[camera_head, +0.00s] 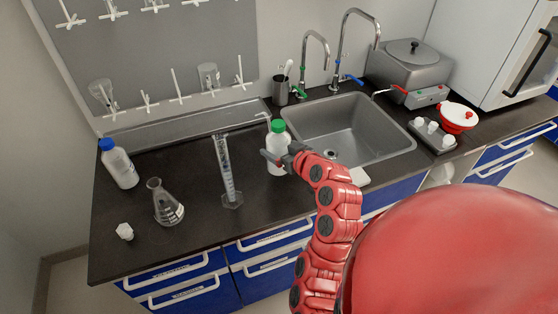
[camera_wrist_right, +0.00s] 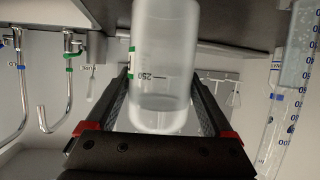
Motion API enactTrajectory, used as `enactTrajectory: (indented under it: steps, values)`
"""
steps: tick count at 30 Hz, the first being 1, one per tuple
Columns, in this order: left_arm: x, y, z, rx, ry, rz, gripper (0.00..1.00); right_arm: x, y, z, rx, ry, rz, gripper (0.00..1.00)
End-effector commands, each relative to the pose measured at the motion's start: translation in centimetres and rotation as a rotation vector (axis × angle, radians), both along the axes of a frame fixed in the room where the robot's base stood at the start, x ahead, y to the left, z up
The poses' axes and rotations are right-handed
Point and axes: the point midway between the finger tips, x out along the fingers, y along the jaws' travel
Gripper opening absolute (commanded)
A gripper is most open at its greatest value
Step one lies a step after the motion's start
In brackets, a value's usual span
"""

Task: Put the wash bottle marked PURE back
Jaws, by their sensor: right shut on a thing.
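A white bottle with a green cap (camera_head: 278,150) is upright at the front left of the sink. My right gripper (camera_head: 280,158) is shut around its body, its fingers on either side. In the right wrist view the translucent bottle (camera_wrist_right: 165,75) sits between both fingers, with graduation marks and a green label edge showing. I cannot read PURE on it, nor tell whether its base touches the counter. A second white bottle with a blue cap (camera_head: 119,164) stands at the counter's left; its label is unreadable. My left gripper is not in view.
A graduated cylinder (camera_head: 227,172) stands just left of the held bottle. An Erlenmeyer flask (camera_head: 164,205) and a small white stopper (camera_head: 125,231) are farther left. The sink (camera_head: 400,143) with two taps is to the right. A drying rack (camera_head: 150,55) hangs behind.

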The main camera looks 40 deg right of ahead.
Motion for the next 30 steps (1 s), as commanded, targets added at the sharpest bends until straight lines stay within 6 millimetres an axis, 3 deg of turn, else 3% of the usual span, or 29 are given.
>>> enactTrajectory:
  steps: [7, 18, 19, 21, 30]
  values:
    - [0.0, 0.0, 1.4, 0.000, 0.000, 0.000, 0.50, -0.1, 0.0, -3.2, 0.001, 0.000, -0.002, 0.55]
    - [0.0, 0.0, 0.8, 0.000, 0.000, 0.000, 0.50, 0.0, 0.0, -3.7, -0.001, -0.004, -0.001, 0.55]
    - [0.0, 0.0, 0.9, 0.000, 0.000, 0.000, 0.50, 0.0, 0.0, -3.7, -0.001, -0.002, -0.002, 0.88]
    - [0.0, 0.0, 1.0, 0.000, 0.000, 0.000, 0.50, 0.0, 0.0, -3.6, -0.001, -0.002, -0.002, 1.00]
    - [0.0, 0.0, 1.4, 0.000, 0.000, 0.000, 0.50, -0.1, 0.0, -3.3, 0.001, -0.001, -0.001, 1.00]
